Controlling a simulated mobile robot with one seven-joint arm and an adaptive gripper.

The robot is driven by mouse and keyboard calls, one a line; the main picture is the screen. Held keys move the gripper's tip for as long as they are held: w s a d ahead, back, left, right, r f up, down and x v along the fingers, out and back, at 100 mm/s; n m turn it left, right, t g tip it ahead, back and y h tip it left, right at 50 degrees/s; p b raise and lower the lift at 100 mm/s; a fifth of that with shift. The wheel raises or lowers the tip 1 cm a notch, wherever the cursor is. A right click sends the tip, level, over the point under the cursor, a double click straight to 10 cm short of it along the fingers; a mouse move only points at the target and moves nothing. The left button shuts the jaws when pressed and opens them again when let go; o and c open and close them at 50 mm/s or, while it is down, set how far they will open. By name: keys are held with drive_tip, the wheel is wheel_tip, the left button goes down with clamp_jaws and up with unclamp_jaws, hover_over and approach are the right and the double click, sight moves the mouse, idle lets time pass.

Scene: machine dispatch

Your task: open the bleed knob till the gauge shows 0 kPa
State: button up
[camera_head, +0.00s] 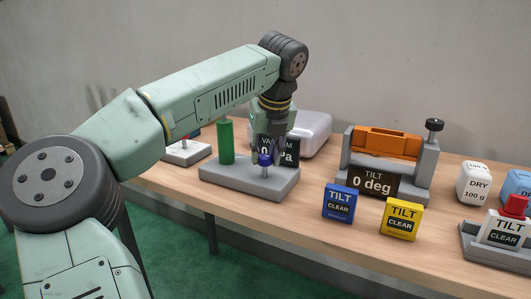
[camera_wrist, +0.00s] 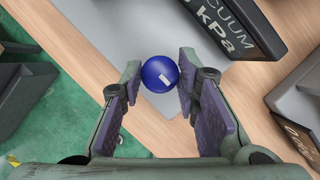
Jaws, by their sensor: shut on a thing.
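The bleed knob (camera_wrist: 157,71) is a blue round knob with a white mark, on a grey base plate (camera_head: 262,188). In the head view the knob (camera_head: 265,161) shows just below my fingertips. My gripper (camera_wrist: 160,78) is shut on the knob, one finger on each side. It also shows in the head view (camera_head: 268,146), pointing down. The gauge (camera_head: 289,154) is a dark VACUUM panel behind the knob. My gripper covers part of its reading in the head view. In the wrist view the gauge (camera_wrist: 222,22) shows kPa, but its number is cut off, so I cannot read it surely.
A green cylinder (camera_head: 226,142) stands on the same plate, left of the knob. A pale rounded case (camera_head: 313,132) lies behind. To the right are an orange tilt fixture (camera_head: 386,143) reading 0 deg, a blue TILT card (camera_head: 340,202) and a yellow one (camera_head: 401,218).

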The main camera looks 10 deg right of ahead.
drive_tip(key=o, duration=1.1)
drive_tip(key=shift+o, duration=0.2)
drive_tip(key=v, duration=1.2)
